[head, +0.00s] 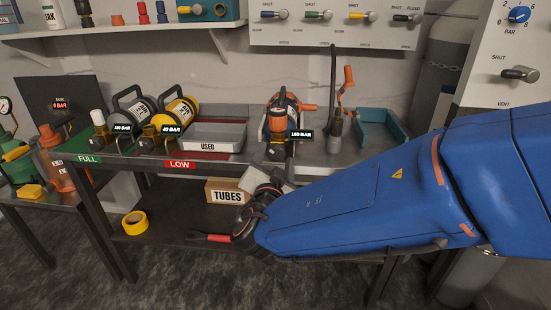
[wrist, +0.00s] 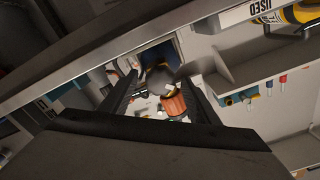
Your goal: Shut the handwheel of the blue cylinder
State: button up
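A blue and orange cylinder (head: 283,104) lies nearly end-on on the bench, beside a "160 BAR" tag. An orange part sticks out on its right. My gripper (head: 275,172) is in front of and below it; the fingertips are hard to make out there. In the wrist view my gripper (wrist: 158,100) has its two dark fingers apart. An orange ribbed knob (wrist: 174,107) shows between them, nearer the right finger, with a dark round part beside it. I cannot tell whether this knob is the handwheel, nor whether a finger touches it.
An orange-handled tool (head: 346,100) stands to the right, near a teal tray (head: 381,130). A "TUBES" box (head: 228,191) is on the lower shelf.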

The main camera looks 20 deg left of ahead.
jog(key=v, duration=1.7)
jog(key=shift+s, duration=0.2)
jog(key=shift+a, duration=0.1)
jog(key=w+a+m, duration=0.1)
jog(key=w+m, duration=0.4)
jog(key=m, duration=0.5)
jog(key=w+a+m, duration=0.1)
jog(key=w+m, duration=0.5)
jog(key=m, duration=0.5)
jog(key=w+a+m, duration=0.2)
jog(key=w+m, duration=0.3)
jog(key=m, duration=0.5)
jog(key=shift+w+m, duration=0.3)
dwell(0.5)
